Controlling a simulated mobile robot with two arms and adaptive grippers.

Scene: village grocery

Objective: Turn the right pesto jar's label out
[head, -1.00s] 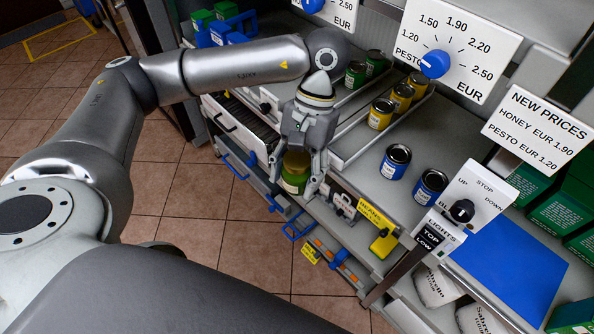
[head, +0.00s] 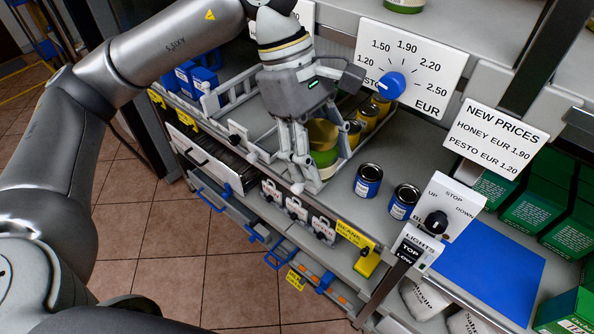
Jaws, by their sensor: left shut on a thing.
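My left gripper (head: 308,172) is shut on a green jar with a gold lid (head: 323,138). The jar is upright between the fingers, at the front end of a grey divided tray on the shelf. The fingers and the angle hide much of its side, and I cannot read a label on it. I cannot tell whether its base touches the surface. The bottom of another green jar with a pale label (head: 404,5) shows on the upper shelf at the top edge. My right gripper is not in view.
Several yellow cans (head: 367,118) stand in the tray lane behind the jar. Two blue cans (head: 368,181) stand to the right on the grey counter. A price dial (head: 391,86), a switch box (head: 437,222) and a blue mat (head: 490,265) are further right.

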